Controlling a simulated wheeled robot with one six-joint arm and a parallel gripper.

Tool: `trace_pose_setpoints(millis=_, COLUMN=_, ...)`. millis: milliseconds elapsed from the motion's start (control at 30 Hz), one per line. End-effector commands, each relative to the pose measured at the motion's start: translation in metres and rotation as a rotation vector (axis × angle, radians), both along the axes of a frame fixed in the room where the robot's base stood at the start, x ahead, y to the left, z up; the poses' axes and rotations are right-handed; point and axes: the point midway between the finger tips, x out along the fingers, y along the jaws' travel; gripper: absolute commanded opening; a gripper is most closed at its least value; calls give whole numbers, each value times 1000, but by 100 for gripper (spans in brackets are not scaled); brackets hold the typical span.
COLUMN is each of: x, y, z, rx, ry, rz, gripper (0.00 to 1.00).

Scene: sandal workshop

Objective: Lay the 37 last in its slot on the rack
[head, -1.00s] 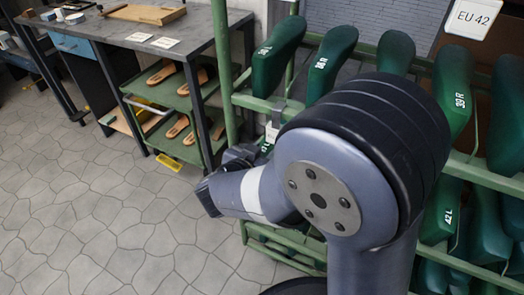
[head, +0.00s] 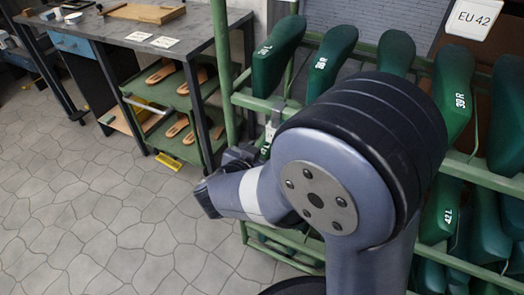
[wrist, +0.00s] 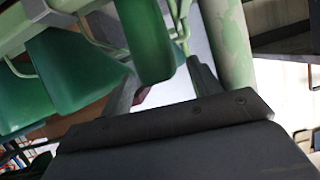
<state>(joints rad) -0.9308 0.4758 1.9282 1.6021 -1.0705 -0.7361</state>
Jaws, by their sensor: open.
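My gripper shows in the wrist view (wrist: 165,85), with its two grey fingers apart. A green last (wrist: 148,38) stands between or just beyond the fingers; I cannot tell whether they touch it. Its number does not show there. The green rack (head: 262,103) holds dark green lasts in an upper and a lower row. The upper left last (head: 275,55) has a small label that I cannot read surely. I cannot tell which last is the 37.
Beside it hangs a last marked 38 R (head: 328,60); a 39 R last (head: 453,95) and a 42 L last (head: 440,212) are farther right. An EU 42 sign (head: 474,17) is at top right. A workbench (head: 200,35) stands left. The tiled floor (head: 90,220) is clear.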

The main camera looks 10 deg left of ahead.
Motion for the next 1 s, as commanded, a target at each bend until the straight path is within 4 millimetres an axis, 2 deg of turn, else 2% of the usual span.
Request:
trace_pose_setpoints(millis=400, x=-62, y=21, z=31, rx=3, ry=-3, rz=8, gripper=61)
trace_pose_setpoints(millis=600, x=-84, y=27, z=39, rx=2, ry=-4, rz=5, gripper=61)
trace_pose_setpoints(millis=800, x=-93, y=29, z=41, rx=2, ry=-5, rz=3, gripper=61)
trace_pose_setpoints(millis=1000, x=-93, y=29, z=41, rx=1, ry=-5, rz=2, gripper=61)
